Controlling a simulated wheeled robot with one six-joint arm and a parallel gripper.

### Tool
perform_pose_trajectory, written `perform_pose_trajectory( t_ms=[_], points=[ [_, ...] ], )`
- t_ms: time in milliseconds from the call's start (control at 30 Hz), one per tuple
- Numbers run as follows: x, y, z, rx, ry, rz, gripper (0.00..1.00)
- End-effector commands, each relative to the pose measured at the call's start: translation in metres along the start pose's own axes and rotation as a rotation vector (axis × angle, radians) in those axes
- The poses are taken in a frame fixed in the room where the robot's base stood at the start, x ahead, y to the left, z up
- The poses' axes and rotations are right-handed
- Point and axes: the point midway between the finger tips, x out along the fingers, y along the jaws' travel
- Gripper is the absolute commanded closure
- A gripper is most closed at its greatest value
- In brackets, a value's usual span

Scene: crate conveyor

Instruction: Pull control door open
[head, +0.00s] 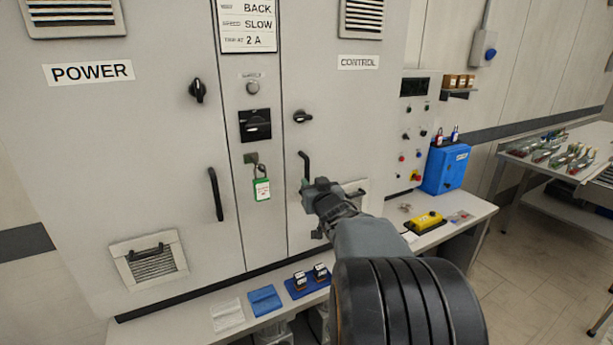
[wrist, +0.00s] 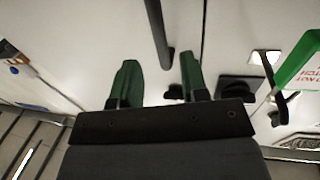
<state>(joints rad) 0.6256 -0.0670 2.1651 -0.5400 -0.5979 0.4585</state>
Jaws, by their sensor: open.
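The control door (head: 340,115) is the pale cabinet panel under the CONTROL label (head: 358,62), and its edge looks flush with the cabinet. Its black handle (head: 305,160) stands upright on the left side of the door; my gripper hides its lower end. The door's black knob (head: 303,116) above is turned sideways. My gripper (head: 308,184) is at the handle's lower part. In the wrist view my gripper (wrist: 158,80) is open, with green fingers, and the handle (wrist: 158,32) runs in between them in the picture. I cannot tell whether they touch it.
The POWER door (head: 130,130) is at left. A green tag with a padlock (head: 262,189) hangs on the middle strip, close to my gripper. A bench (head: 455,222) with a blue box (head: 446,168) and a yellow pendant (head: 425,222) is at right. A low shelf runs below the cabinet.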

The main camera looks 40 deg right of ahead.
Motion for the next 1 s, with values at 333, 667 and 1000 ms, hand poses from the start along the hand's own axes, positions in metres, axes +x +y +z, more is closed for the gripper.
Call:
perform_pose_trajectory(
  t_ms=[333,667,1000],
  points=[
    [0.053,-0.001,0.000,0.000,-0.002,-0.001,0.59],
    [0.067,0.000,0.000,0.000,0.000,0.000,0.59],
    [0.067,-0.001,0.000,0.000,-0.001,0.000,0.71]
  ],
)
